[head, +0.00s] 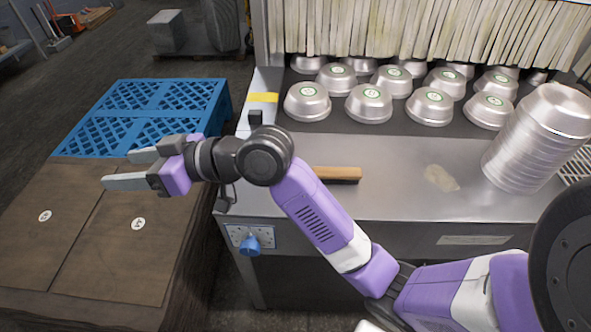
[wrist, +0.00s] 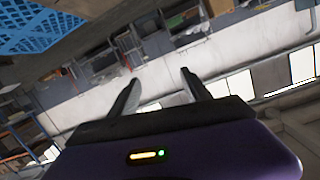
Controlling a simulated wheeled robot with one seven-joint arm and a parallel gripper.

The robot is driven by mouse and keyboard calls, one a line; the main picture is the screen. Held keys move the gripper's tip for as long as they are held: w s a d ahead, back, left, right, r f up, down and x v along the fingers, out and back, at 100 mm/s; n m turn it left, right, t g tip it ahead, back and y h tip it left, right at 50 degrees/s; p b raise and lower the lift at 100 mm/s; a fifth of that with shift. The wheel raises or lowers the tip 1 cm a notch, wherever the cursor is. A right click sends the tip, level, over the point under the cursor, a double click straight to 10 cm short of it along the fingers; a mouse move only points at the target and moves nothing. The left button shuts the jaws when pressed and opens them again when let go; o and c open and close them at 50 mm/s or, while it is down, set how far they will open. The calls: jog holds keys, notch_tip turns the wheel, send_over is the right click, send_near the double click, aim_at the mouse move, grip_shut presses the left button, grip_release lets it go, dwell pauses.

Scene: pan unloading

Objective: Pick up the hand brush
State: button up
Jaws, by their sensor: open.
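The hand brush (head: 338,173) lies on the steel counter in the head view. Only its light wooden part shows; my arm hides its left end. My gripper (head: 118,168) is to the left of the counter, above the brown boxes, pointing left and well apart from the brush. Its two fingers are spread with nothing between them. In the wrist view the open fingers (wrist: 155,75) face a distant wall and windows, and the brush is not seen there.
The steel counter (head: 400,205) has bare room in front. Several upturned pans (head: 369,104) stand behind under hanging strips (head: 420,30). A leaning pan stack (head: 535,140) is at right. Brown boxes (head: 60,225) and a blue pallet (head: 190,98) are left. A blue knob (head: 251,244) is on the counter front.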

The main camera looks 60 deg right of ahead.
jog(key=s+d+f+n+g+h, duration=0.2)
jog(key=d+f+n+g, duration=0.15)
jog(key=d, duration=0.55)
jog(key=g+h+p, duration=0.2)
jog(key=g+h, duration=0.4)
jog(key=g, duration=0.4)
send_over(337, 171)
jog(key=shift+m, duration=0.35)
jog(key=f, duration=0.6)
jog(key=shift+s+a+f, duration=0.15)
jog(key=shift+a+f, duration=0.05)
jog(key=shift+f, duration=0.1)
jog(key=shift+s+d+f, duration=0.15)
jog(key=shift+s+f, duration=0.05)
jog(key=shift+f, duration=0.05)
jog(key=shift+w+f+p, duration=0.15)
jog(key=shift+f+p, duration=0.3)
jog(key=shift+f, duration=1.35)
jog(key=shift+w+f+p, duration=0.1)
jog(key=shift+f+p, duration=0.35)
jog(key=shift+f, duration=1.3)
grip_shut()
